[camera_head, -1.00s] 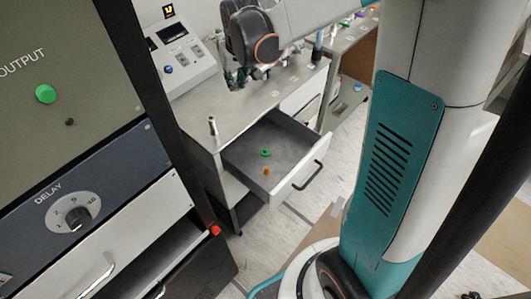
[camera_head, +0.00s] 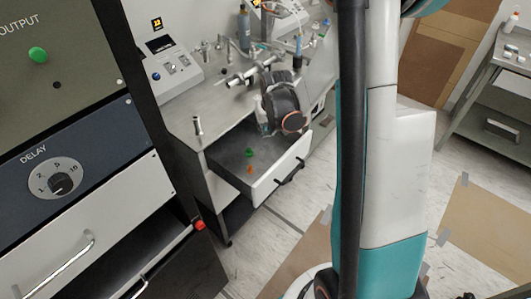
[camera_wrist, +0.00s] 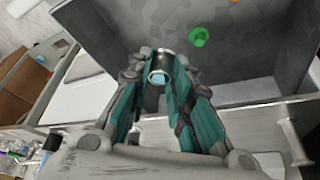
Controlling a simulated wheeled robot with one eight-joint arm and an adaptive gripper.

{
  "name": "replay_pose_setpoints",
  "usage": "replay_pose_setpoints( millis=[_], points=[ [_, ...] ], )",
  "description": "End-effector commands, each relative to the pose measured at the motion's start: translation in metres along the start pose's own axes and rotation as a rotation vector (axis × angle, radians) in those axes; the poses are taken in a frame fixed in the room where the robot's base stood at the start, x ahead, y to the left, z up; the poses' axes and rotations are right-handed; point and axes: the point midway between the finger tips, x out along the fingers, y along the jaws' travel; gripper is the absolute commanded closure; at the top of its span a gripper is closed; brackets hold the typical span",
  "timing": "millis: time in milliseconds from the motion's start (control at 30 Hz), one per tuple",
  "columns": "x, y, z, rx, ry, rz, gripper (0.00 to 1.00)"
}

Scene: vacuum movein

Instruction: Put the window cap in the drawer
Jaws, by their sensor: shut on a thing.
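The drawer (camera_head: 281,172) stands pulled out from the grey bench in the head view. A green piece (camera_head: 249,153) and an orange piece (camera_head: 249,169) lie on its floor. My gripper (camera_head: 264,129) is over the rear right part of the drawer, pointing down. In the wrist view, my gripper (camera_wrist: 160,88) is shut on a small metallic ring-shaped piece with a pale blue middle, which I take as the window cap (camera_wrist: 161,62). The cap is held at the fingertips with the drawer floor (camera_wrist: 255,60) behind it. My arm hides it in the head view.
The bench top (camera_head: 215,98) carries a control box (camera_head: 165,75) and several metal fittings. An upright metal fitting (camera_head: 197,125) stands at the bench's near left corner. The dark cabinet with the DELAY dial (camera_head: 60,181) stands at left, close to the drawer.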

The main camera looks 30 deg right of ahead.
Motion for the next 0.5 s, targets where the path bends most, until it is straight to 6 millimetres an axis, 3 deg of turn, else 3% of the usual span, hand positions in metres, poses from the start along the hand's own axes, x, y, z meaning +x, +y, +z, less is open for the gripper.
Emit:
replay_pose_setpoints(
  millis=[33,200,500],
  points=[
    [0.016,0.0,0.006,0.0,0.0,0.0,1.0],
    [0.045,0.0,0.018,0.0,0.0,0.0,1.0],
    [0.064,0.0,0.026,0.0,0.0,0.0,1.0]
  ],
)
